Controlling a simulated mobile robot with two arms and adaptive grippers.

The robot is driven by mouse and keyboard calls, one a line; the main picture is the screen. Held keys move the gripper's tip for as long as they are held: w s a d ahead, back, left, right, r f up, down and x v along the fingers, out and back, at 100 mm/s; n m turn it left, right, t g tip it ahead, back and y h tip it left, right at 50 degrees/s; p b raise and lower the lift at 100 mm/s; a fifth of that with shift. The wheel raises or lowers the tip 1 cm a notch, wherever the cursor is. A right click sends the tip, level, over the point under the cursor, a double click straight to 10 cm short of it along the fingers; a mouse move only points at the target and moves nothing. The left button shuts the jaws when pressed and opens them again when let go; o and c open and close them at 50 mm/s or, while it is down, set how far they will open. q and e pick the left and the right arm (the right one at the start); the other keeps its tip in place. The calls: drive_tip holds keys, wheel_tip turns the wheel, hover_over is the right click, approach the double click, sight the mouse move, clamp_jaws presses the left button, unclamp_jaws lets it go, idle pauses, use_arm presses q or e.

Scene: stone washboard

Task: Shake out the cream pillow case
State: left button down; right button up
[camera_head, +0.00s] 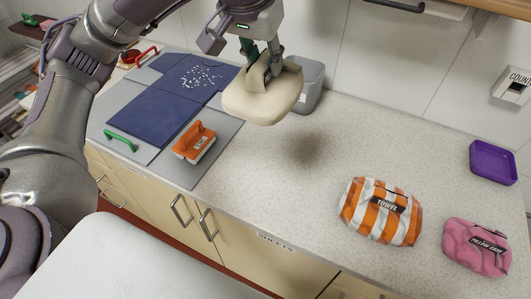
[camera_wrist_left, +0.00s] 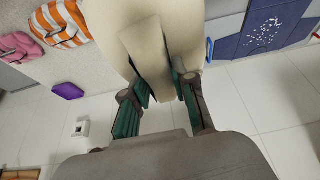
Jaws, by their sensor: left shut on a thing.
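The cream pillow case (camera_head: 262,103) is a folded, rounded bundle hanging in the air above the counter. It also shows at the top of the left wrist view (camera_wrist_left: 190,25). My left gripper (camera_head: 262,72) is shut on a raised flap at the top of the bundle. In the left wrist view, the green-padded fingers (camera_wrist_left: 160,88) stand on either side of that flap. A soft shadow lies on the counter below and to the right of the bundle. My right gripper is not in view.
A grey bin (camera_head: 309,88) stands behind the bundle. An orange-striped towel (camera_head: 381,211), a pink pillow case (camera_head: 477,247) and a purple tray (camera_head: 493,162) lie right. The middle counter is clear.

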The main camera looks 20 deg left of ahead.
use_arm(q)
wheel_tip(320, 180, down, 20)
